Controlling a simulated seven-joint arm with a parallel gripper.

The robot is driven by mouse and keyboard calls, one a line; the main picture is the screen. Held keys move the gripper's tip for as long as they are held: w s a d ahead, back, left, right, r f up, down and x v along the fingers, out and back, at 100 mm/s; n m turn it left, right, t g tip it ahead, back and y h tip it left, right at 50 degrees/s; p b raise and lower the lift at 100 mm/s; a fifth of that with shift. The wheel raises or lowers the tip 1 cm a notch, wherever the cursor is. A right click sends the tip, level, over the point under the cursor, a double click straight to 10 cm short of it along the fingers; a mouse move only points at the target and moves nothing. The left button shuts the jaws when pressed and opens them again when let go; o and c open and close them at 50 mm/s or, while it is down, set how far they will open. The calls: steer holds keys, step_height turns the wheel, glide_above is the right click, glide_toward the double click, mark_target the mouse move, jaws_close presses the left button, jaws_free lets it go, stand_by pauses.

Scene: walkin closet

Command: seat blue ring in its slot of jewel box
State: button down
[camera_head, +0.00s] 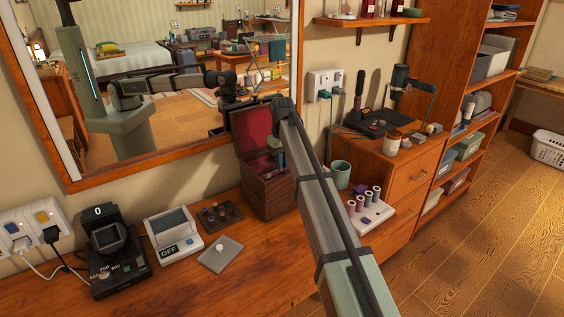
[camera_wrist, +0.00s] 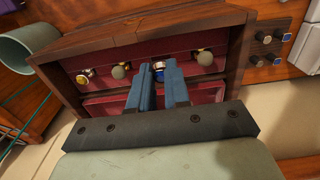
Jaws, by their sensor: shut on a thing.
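The wooden jewel box (camera_head: 268,192) stands on the dresser top in the head view, lid open with red lining (camera_head: 252,130). In the wrist view, the box (camera_wrist: 150,34) shows a red lined row holding gold rings (camera_wrist: 84,77) (camera_wrist: 205,57) and rounded pegs or stones (camera_wrist: 119,72) (camera_wrist: 229,60). My gripper (camera_wrist: 158,82) is at the middle of this row, its two blue fingers close together. The blue ring (camera_wrist: 158,68), a silver band with a blue spot, is between the fingertips. Whether it touches the slot cannot be told.
A mint cup (camera_head: 340,174) and a white rack of purple rolls (camera_head: 370,212) stand right of the box. A dark board with knobs (camera_head: 220,214), a grey plate (camera_head: 220,254) and an OFF device (camera_head: 172,236) lie left. A mirror rises behind.

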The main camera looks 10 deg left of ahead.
steer(key=shift+f, duration=1.1)
stand_by(1.6)
steer(key=c, duration=1)
jaws_free()
steer(key=shift+r, duration=0.15)
step_height(320, 180, up, 14)
steer(key=shift+f, duration=0.2)
